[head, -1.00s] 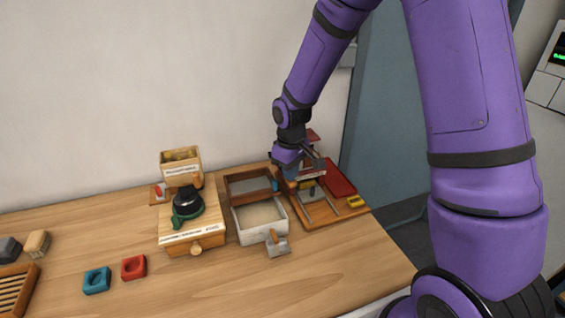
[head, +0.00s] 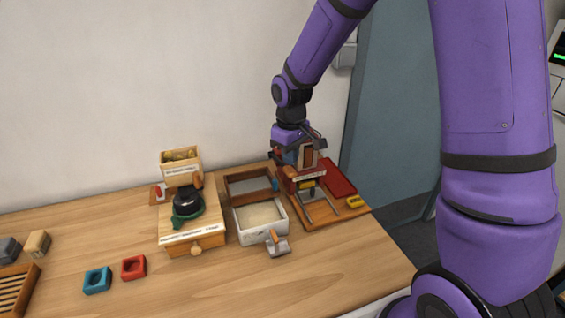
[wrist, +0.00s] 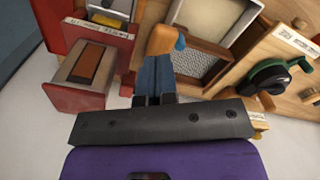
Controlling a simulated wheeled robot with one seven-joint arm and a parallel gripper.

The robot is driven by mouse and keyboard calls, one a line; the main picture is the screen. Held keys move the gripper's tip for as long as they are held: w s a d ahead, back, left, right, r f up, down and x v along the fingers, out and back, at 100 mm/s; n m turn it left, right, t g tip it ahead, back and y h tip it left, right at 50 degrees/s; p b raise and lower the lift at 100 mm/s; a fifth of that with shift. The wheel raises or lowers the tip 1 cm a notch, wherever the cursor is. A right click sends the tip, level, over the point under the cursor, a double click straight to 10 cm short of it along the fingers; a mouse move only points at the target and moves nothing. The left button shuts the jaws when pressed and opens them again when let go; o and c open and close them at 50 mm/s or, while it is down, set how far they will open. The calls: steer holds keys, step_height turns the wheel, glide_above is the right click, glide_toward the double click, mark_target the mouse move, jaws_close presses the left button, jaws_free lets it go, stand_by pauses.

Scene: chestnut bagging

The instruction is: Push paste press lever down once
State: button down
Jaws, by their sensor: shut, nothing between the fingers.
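The paste press (head: 306,174) stands at the right of the bench, a red body with a pale label and metal rails in front. A brown upright block in a red frame (head: 308,156) shows on top of it. In the wrist view the press's red box (wrist: 85,78) is at the left. My gripper (head: 290,157) is shut and empty at the press's left side. Its blue fingers show in the wrist view (wrist: 155,75), with an orange-brown piece (wrist: 164,38) at their tips. I cannot tell whether that piece is the lever handle or whether they touch.
Left of the press are a tray with grey mesh (head: 249,184), a pale-filled box (head: 260,216) and a wooden unit with a black-and-green dial (head: 188,203). A red pad (head: 338,177) lies at the right. The front of the bench is mostly clear.

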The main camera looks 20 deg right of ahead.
steer(key=shift+r, duration=0.15)
steer(key=shift+r, duration=2.4)
steer(key=s+d+r+m+t, duration=0.3)
steer(key=s+d+r, duration=0.1)
steer(key=s+r, duration=0.9)
steer(key=s+d+r+m+t, duration=0.1)
steer(key=s+r, duration=0.1)
steer(key=s, duration=0.5)
steer(key=s+d+r+m+t, duration=0.1)
steer(key=s+d+r+m, duration=0.1)
steer(key=s, duration=0.5)
steer(key=shift+r, duration=0.5)
